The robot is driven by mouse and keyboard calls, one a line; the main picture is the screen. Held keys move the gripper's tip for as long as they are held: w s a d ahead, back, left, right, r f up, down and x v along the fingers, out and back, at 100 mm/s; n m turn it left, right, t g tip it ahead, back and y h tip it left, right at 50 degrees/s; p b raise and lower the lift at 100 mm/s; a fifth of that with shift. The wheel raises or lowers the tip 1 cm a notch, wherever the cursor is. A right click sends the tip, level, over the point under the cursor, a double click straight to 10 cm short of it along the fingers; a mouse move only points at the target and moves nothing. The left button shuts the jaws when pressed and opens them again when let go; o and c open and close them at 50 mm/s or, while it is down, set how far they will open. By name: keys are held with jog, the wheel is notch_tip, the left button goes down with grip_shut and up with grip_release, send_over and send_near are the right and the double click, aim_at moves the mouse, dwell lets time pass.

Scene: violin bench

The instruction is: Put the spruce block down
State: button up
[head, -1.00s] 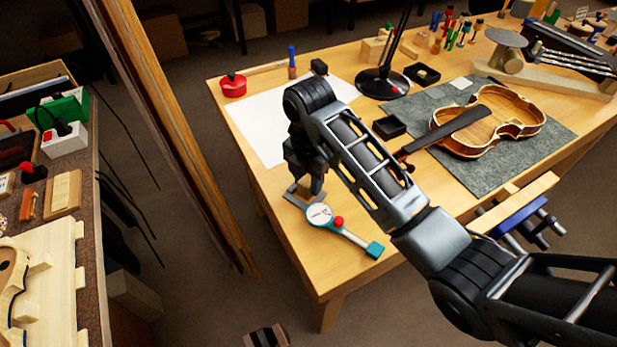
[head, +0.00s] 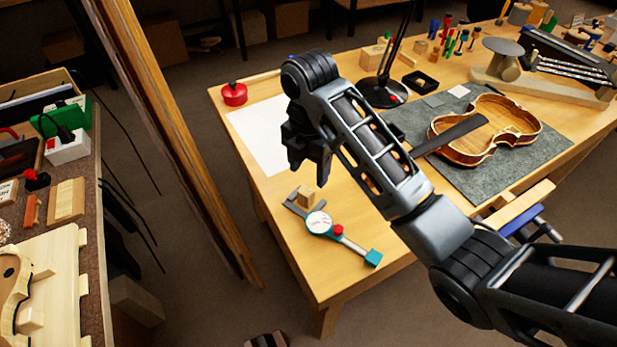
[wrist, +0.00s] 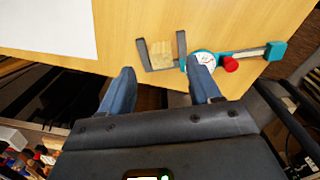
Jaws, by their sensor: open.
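The small pale spruce block (head: 306,194) rests on the workbench at the dial gauge (head: 319,223), by its grey jaws. In the wrist view the block (wrist: 161,54) lies between the two grey jaws of the gauge (wrist: 205,61); I cannot tell whether it touches both. My gripper (head: 308,170) is above and behind the block in the head view, apart from it. In the wrist view both fingers of my gripper (wrist: 162,80) are spread with nothing between them, and the block is in full sight beyond them.
A white sheet (head: 262,145) and a red pot (head: 234,94) lie at the bench's left. A violin body (head: 505,125) sits on a grey mat (head: 450,168) to the right. Bare wood surrounds the gauge, close to the bench's front-left edge. Tall wooden boards (head: 180,150) stand left.

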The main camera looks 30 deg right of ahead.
aim_at(309, 188)
notch_tip(309, 188, up, 3)
jog(key=shift+r+p, duration=0.1)
jog(key=shift+p, duration=0.95)
jog(key=shift+r+p, duration=0.4)
jog(key=shift+r, duration=0.7)
